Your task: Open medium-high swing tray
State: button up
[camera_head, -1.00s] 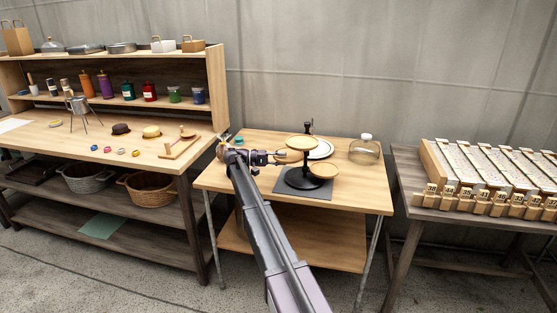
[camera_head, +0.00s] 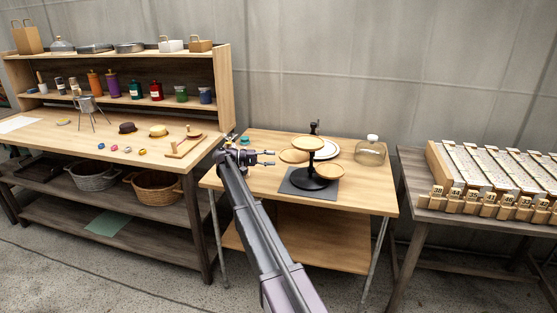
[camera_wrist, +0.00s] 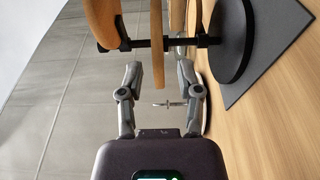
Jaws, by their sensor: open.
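A black stand with several round wooden swing trays stands on the small table; its dark base (camera_head: 308,182) rests on a grey mat. The top tray (camera_head: 308,142) is highest. The medium-high tray (camera_head: 293,156) sticks out to the left of the post, and a lower tray (camera_head: 323,171) sits at the front right. My gripper (camera_head: 272,158) is open and empty, just left of the medium-high tray, with a small gap. In the wrist view the trays appear edge-on; the middle one (camera_wrist: 158,40) lines up between my open fingers (camera_wrist: 159,78).
White plates (camera_head: 328,150) lie behind the stand, and a glass jar (camera_head: 370,151) stands to its right. The grey mat (camera_head: 298,190) lies under the stand. The table's front right (camera_head: 365,190) is clear. A long workbench (camera_head: 70,137) is at left.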

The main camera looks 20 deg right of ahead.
jog(key=shift+w+a, duration=0.25)
jog(key=shift+a, duration=0.4)
